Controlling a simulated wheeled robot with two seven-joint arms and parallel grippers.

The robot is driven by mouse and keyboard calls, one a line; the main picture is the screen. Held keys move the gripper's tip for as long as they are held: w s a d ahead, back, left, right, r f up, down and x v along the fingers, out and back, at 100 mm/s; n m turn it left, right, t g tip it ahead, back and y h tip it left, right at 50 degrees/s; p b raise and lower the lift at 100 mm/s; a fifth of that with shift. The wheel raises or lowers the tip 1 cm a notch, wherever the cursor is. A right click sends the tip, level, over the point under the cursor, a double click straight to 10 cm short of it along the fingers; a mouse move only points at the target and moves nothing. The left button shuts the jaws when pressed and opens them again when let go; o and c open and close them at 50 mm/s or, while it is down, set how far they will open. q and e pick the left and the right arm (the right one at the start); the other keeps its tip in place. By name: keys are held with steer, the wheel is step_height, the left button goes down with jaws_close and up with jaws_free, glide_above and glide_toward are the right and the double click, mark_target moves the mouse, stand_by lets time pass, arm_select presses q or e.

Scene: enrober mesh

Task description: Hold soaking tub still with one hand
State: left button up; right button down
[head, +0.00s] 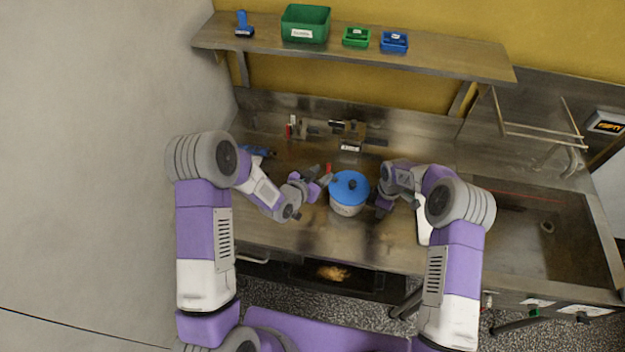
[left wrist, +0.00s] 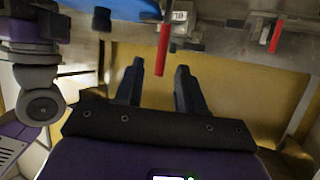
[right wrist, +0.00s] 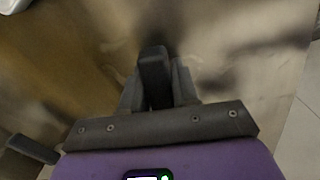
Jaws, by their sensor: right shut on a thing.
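The soaking tub (head: 346,209), a round white pot with a blue top (head: 350,184), stands on the steel counter between my grippers. Its blue part, with a dark knob, shows at the top of the left wrist view (left wrist: 122,8). My left gripper (head: 325,175) is at the tub's left, with its fingers apart. A red handle (left wrist: 163,48) shows between or behind those fingers; I cannot tell which. My right gripper (head: 381,208) is close at the tub's right, shut on a dark upright piece (right wrist: 153,72). Whether that piece belongs to the tub is unclear.
A rack with a label (head: 349,148) and red-handled tools (head: 290,130) stands behind the tub. A shelf (head: 440,60) above carries a large green bin (head: 305,24) and smaller bins. A sink (head: 530,235) is at the right. The counter in front is clear.

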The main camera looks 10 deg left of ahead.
arm_select(q)
steer(key=shift+v, duration=2.4)
arm_select(e)
steer(key=c, duration=0.8)
jaws_free()
steer(key=shift+o, duration=0.2)
